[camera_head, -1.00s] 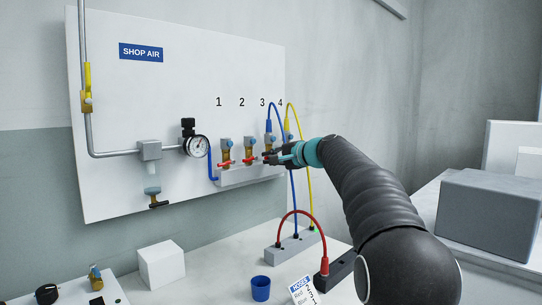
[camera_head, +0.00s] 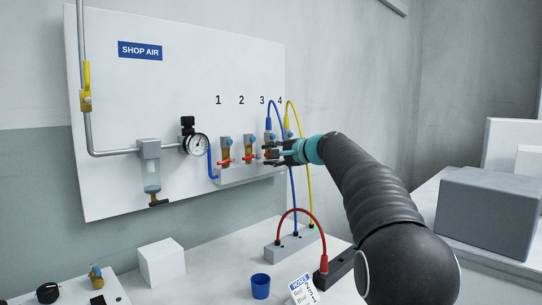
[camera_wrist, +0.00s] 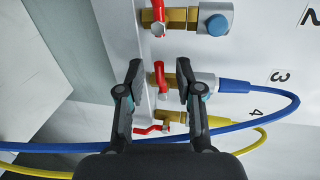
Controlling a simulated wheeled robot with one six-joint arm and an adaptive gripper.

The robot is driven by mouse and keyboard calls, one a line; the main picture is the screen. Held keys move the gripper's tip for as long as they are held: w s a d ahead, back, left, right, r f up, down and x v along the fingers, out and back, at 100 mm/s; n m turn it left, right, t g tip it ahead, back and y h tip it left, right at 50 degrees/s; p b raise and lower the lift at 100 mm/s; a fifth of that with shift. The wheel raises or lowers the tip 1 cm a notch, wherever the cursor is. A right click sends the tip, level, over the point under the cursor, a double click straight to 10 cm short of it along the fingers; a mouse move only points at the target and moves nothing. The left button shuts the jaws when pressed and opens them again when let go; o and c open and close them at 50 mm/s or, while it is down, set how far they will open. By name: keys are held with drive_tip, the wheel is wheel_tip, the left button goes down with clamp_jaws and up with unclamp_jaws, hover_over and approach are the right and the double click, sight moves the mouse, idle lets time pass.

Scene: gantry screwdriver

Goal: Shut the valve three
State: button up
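Valve three (camera_head: 268,138) is on the manifold on the white panel, under the number 3, with a blue hose on top. In the wrist view its red handle (camera_wrist: 159,75) lies crosswise to its brass body, between my two fingertips. My gripper (camera_head: 268,155) is open around this handle, with a gap visible on each side (camera_wrist: 159,69). In the head view my fingers partly hide the valve. Valve two's red handle (camera_wrist: 158,14) is also crosswise. Valve four's red handle (camera_wrist: 150,129) lies along its body, beside one finger.
The blue hose (camera_wrist: 230,86) and yellow hose (camera_wrist: 262,140) run close to my fingers. Valve one (camera_head: 226,150) and the pressure gauge (camera_head: 198,145) are to the left. A grey block (camera_head: 290,243) with a red hose stands on the bench below.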

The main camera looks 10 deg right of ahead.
drive_tip(key=v, duration=1.2)
